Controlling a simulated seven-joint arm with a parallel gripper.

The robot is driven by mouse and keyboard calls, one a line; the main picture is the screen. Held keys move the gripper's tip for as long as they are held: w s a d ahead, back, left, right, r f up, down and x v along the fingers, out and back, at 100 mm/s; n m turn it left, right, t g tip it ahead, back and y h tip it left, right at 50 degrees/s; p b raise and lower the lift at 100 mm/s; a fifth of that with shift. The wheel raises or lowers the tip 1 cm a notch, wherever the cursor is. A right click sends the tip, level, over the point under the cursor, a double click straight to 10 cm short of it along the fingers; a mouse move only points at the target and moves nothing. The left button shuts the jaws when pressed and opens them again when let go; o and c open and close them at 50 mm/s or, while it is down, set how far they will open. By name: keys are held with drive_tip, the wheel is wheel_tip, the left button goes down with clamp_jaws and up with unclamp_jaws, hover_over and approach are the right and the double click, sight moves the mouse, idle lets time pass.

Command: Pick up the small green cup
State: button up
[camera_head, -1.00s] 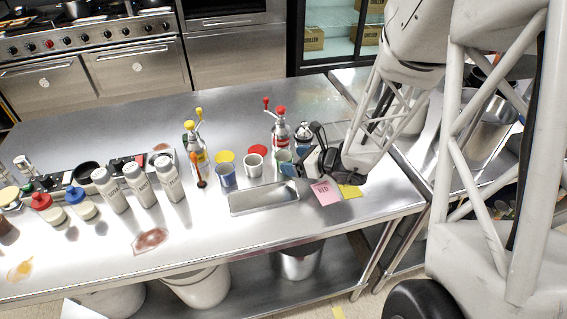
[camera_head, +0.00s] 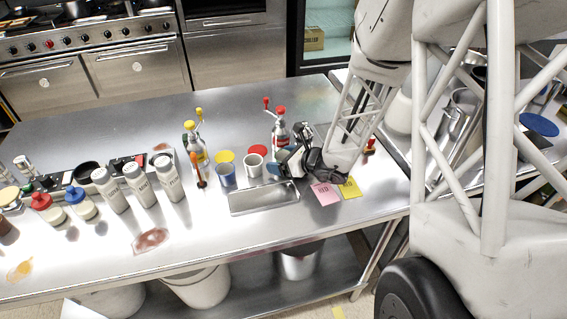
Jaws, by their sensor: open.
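The small green cup is not clearly visible; my gripper (camera_head: 287,161) covers the spot at the right end of the cup row. My gripper is open, low over the table just right of the white cup (camera_head: 253,166). I cannot tell whether its fingers are around the cup or touching it. A small blue patch (camera_head: 273,170) shows just left of the fingers; what it belongs to is unclear. A blue cup (camera_head: 226,176) stands left of the white cup.
A shallow metal tray (camera_head: 264,209) lies in front of the cups. Bottles with yellow (camera_head: 195,150) and red (camera_head: 280,128) tops stand behind. A pink note (camera_head: 325,194) and a yellow note (camera_head: 349,188) lie right. White shakers (camera_head: 139,184) stand left.

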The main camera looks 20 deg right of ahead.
sight(282, 151)
idle(0.3)
drive_tip(key=c, duration=1)
drive_tip(key=shift+r, duration=0.15)
drive_tip(key=shift+r, duration=0.65)
wheel_tip(282, 151, up, 2)
drive_tip(key=s, duration=0.5)
drive_tip(key=s+r, duration=0.1)
drive_tip(key=s, duration=1)
drive_tip(key=shift+r, duration=0.25)
drive_tip(key=shift+w, duration=0.15)
